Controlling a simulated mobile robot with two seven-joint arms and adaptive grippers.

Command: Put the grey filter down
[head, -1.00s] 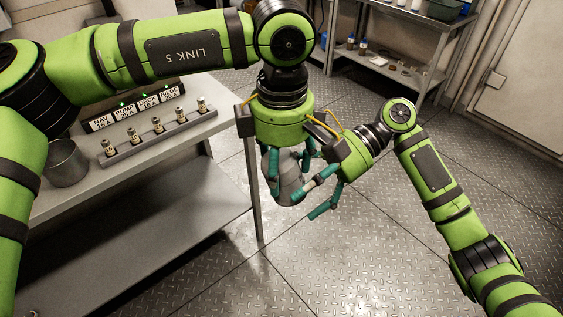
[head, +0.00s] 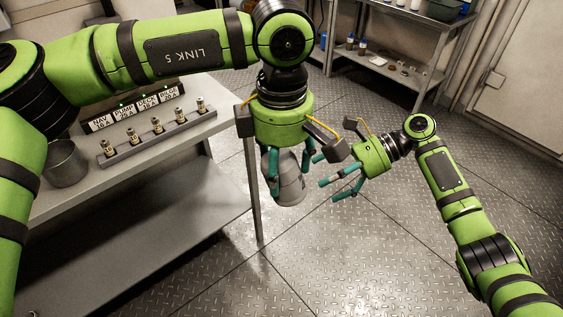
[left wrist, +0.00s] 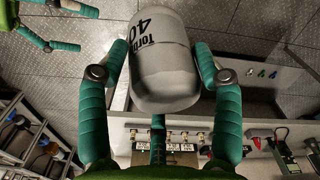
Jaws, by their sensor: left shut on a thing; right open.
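The grey filter (head: 289,184) is a rounded grey cylinder held in my left gripper (head: 284,168), hanging in the air to the right of the bench's end. In the left wrist view the filter (left wrist: 163,62) carries dark lettering, partly readable as "40", and teal fingers of my left gripper (left wrist: 160,85) close around it. My right gripper (head: 335,177) is open and empty, apart from the filter and just right of it. Its fingers also show at the top left of the left wrist view (left wrist: 65,28).
A grey metal bench (head: 180,150) stands at left, with a rail of several fuses (head: 157,136), labelled lit plates (head: 132,106) and a metal cup (head: 66,163). Its lower shelf (head: 150,215) looks mostly bare. A stocked rack (head: 395,70) stands at the back. The plate floor (head: 360,255) is clear.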

